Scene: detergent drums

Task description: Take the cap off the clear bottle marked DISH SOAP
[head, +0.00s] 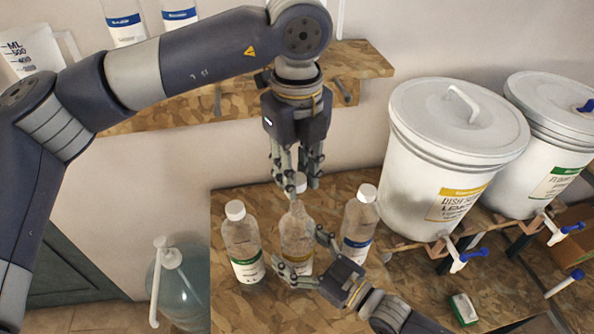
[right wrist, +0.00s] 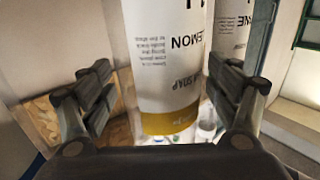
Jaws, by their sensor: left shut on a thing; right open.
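The clear DISH SOAP bottle (head: 297,230), with a yellow-banded label, stands upright in the middle of three bottles on the wooden counter. Its white cap (head: 299,183) is partly hidden by my left gripper (head: 299,178), which comes down from above and is shut on it. My right gripper (head: 304,258) is open, its fingers around the lower part of the bottle from the right front. In the right wrist view, a label reading DISH SOAP and LEMON (right wrist: 168,75) appears upside down between the open fingers; contact cannot be told.
A green-labelled bottle (head: 242,245) stands left and a blue-labelled bottle (head: 358,225) right, both close and white-capped. Two white drums (head: 432,150) (head: 548,140) with blue-handled taps stand at the right. A green-and-white sponge (head: 464,309) lies at the front. A wooden shelf (head: 365,62) is behind.

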